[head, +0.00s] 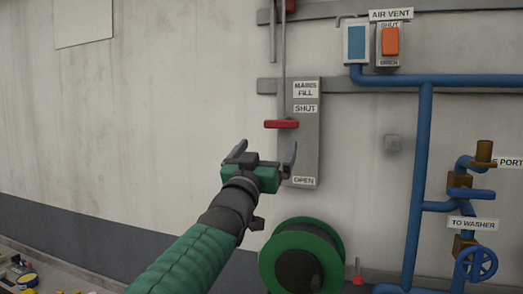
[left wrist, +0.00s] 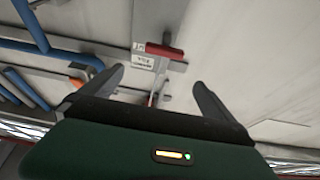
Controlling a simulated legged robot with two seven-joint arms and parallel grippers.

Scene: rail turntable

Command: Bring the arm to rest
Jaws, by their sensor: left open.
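My left arm reaches up from the bottom of the head view, and its left gripper (head: 265,152) is open with nothing between its fingers. It is in front of the wall, over the lower left part of the grey mains fill plate (head: 306,150). The red mains fill handle (head: 282,124) is just above the gripper, by the SHUT label. In the left wrist view, the two dark fingers (left wrist: 160,85) are spread apart, and a red bar (left wrist: 164,51) shows beyond them. I cannot tell the exact gap to the wall. My right gripper is not in view.
A green hose reel (head: 335,252) is below the plate. Blue pipes (head: 424,150) run along the right, with a blue wheel valve (head: 476,263) low down. An orange air vent switch (head: 390,41) is at upper right.

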